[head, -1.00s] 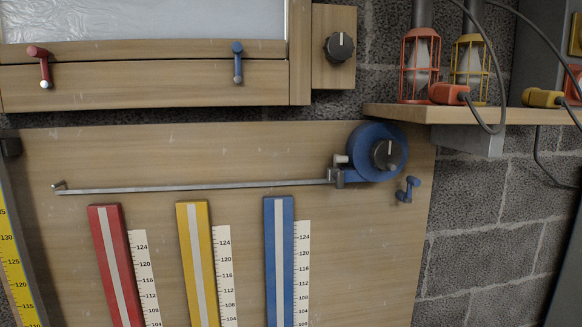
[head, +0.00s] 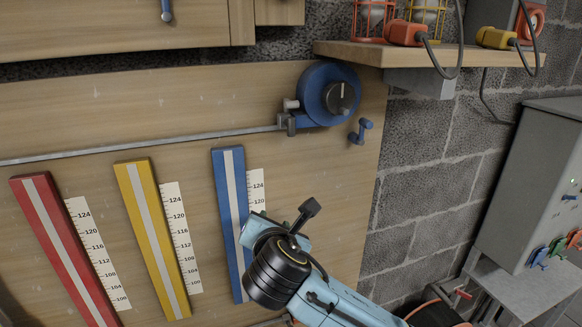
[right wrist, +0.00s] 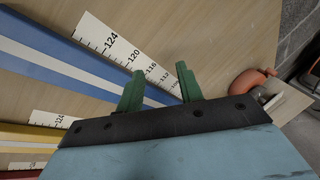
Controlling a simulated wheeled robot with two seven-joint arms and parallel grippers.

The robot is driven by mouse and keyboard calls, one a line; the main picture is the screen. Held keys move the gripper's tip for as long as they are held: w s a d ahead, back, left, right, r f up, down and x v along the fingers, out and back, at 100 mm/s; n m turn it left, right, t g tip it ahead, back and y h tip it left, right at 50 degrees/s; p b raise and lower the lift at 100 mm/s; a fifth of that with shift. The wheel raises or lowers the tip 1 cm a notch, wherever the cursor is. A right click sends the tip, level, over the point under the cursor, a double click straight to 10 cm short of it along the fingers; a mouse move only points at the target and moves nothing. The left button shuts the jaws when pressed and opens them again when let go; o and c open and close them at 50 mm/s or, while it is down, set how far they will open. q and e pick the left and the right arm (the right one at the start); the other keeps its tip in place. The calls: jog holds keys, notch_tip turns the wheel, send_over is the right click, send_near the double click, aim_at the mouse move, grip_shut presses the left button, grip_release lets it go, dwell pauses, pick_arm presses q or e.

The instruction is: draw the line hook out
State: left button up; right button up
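A blue reel (head: 328,94) with a dark knob is mounted at the upper right of the wooden board in the head view. A small grey metal piece (head: 287,121), perhaps the line hook, sits at the reel's left side, where a long thin grey rail (head: 140,147) ends. My right gripper (head: 262,232) is in front of the board, below the reel and over the blue strip; its fingers are hard to make out there. In the right wrist view its green fingers (right wrist: 160,74) are apart with nothing between them. The reel is not visible there. My left gripper is not in view.
Red (head: 68,252), yellow (head: 152,240) and blue (head: 230,200) strips with white scales stand on the board. A small blue crank-like piece (head: 361,131) is right of the reel. A shelf (head: 425,55) with lamps juts out above. A grey cabinet (head: 535,180) stands at right.

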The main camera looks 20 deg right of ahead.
jog(key=s+r+n+t, duration=0.3)
jog(key=s+r, duration=0.3)
jog(key=r, duration=0.7)
jog(key=n+t+h+b, duration=0.1)
jog(key=n+b, duration=0.1)
jog(key=n, duration=0.1)
send_near(291, 128)
jog(key=p+x, duration=0.1)
jog(key=x, duration=0.8)
jog(key=shift+w+p, duration=0.1)
jog(key=shift+p, duration=0.3)
grip_shut()
